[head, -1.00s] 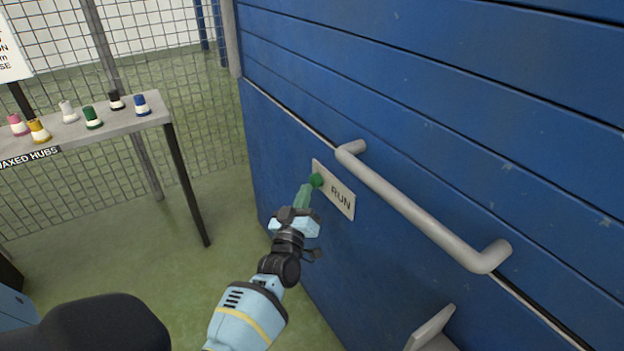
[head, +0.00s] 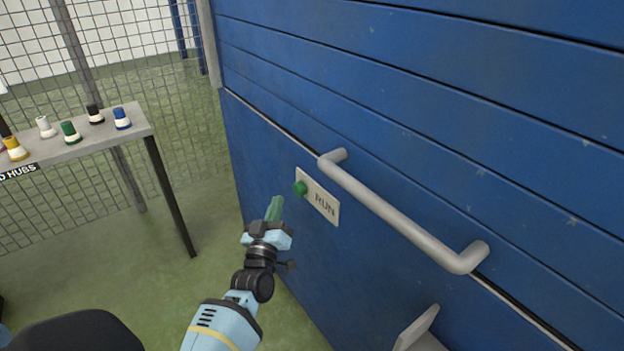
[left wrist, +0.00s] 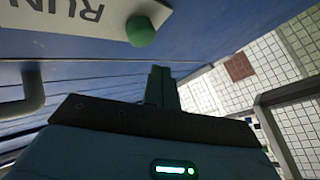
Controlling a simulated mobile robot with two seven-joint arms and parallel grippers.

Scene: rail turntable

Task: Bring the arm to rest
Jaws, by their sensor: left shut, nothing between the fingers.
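My left arm comes in from the bottom of the head view. Its gripper (head: 274,207) has green fingers shut together with nothing between them. The fingers point up, a little left of and below the green button (head: 300,188) on the RUN plate (head: 322,203), with a gap between. In the left wrist view the shut fingers (left wrist: 159,86) stand apart from the green button (left wrist: 140,31), and the RUN lettering shows upside down on the plate (left wrist: 110,12). My right gripper is in neither view.
A blue slatted panel (head: 440,110) with a grey bar handle (head: 400,217) fills the right side. A grey bracket (head: 420,328) juts out low. A shelf table (head: 95,143) with several coloured hubs stands left before a mesh fence (head: 120,60). Green floor lies open between.

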